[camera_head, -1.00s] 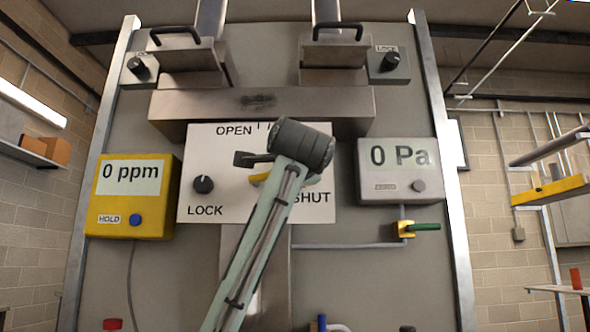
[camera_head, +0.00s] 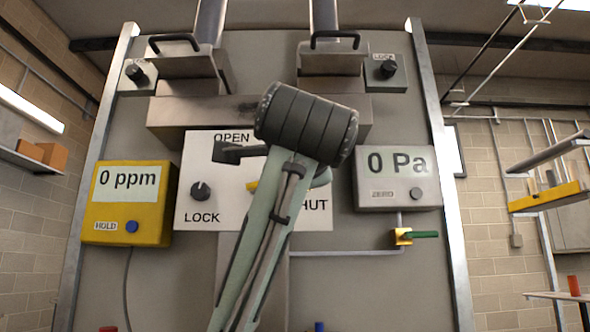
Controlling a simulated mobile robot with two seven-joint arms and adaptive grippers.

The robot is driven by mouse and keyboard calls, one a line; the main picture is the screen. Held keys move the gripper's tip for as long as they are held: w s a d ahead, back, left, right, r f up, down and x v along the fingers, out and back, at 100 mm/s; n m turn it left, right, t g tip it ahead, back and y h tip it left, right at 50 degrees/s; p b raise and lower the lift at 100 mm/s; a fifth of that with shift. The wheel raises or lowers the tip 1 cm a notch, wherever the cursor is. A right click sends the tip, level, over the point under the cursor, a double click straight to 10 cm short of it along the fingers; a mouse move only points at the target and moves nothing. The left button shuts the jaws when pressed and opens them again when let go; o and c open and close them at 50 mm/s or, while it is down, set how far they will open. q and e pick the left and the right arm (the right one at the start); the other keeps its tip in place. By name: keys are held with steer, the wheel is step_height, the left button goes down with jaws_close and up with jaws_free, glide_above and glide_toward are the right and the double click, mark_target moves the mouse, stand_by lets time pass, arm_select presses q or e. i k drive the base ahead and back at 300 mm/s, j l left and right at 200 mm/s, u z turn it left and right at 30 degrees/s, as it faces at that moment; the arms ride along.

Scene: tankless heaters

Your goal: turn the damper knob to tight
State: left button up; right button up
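Three black knobs are in view. One (camera_head: 200,191) is on the white plate (camera_head: 203,150), above the word LOCK. One (camera_head: 134,72) is on a grey box at the upper left, and one (camera_head: 388,69) is on a grey box at the upper right. I see no readable "tight" mark, and cannot tell which is the damper knob. One arm of mine rises from below, left of centre; I take it as the left.
A yellow handle (camera_head: 252,185) on the plate is mostly hidden behind my arm. A yellow 0 ppm meter (camera_head: 129,208) is at left, a grey 0 Pa meter (camera_head: 398,178) at right. Below it is a green-handled valve (camera_head: 424,234). Two metal handles (camera_head: 333,40) are above.

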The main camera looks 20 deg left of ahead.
mark_target(200, 191)
steer(key=k+l, duration=0.25)
steer(key=k, duration=0.2)
steer(key=k+l, duration=0.25)
steer(key=k, duration=0.25)
